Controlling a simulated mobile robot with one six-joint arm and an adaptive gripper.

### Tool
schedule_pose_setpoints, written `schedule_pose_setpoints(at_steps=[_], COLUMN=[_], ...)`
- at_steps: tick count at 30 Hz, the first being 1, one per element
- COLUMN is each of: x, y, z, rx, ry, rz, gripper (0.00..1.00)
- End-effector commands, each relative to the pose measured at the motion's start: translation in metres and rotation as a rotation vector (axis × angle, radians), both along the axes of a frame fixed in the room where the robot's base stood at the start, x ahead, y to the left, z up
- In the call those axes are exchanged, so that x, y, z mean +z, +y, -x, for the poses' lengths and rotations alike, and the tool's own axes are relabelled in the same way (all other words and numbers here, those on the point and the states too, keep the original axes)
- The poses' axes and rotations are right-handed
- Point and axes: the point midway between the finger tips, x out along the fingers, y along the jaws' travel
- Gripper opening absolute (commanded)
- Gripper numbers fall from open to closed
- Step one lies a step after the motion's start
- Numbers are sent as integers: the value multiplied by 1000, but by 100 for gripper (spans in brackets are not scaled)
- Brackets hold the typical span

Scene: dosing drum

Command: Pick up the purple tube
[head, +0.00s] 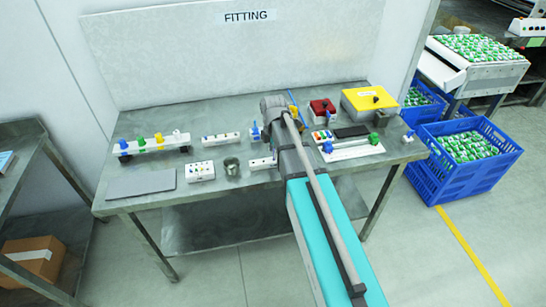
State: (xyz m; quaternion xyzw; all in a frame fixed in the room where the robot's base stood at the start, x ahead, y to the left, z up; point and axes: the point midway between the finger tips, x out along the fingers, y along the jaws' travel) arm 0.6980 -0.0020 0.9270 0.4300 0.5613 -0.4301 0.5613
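I cannot make out a purple tube anywhere in the head view. My arm reaches over the middle of the grey workbench (225,200), and its end covers part of the bench top. My gripper's fingers cannot be told apart there, so I cannot see whether it is open, shut or holding anything. Small white blocks with coloured parts stand near the arm's end: one block (222,140) behind, one (201,171) in front to the left. A blue and white piece (255,131) shows just left of the arm's end.
A white rack (150,146) with blue, yellow, green and white knobs stands at left, behind a grey plate (142,185). A metal cup (231,166) stands mid-bench. Red (322,109) and yellow (368,101) boxes stand back right. Blue crates (440,190) stand on the floor at right.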

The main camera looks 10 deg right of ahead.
Motion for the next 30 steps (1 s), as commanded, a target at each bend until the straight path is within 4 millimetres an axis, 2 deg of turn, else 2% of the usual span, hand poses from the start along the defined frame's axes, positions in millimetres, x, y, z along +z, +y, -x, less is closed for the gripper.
schedule_pose_setpoints(at_steps=[1,5,20,30], x=[0,0,1,17], y=[0,0,0,0], z=[0,0,0,0], rx=[0,0,0,0], ry=[0,0,0,0], rz=[0,0,0,0], gripper=[23,0,0,0])
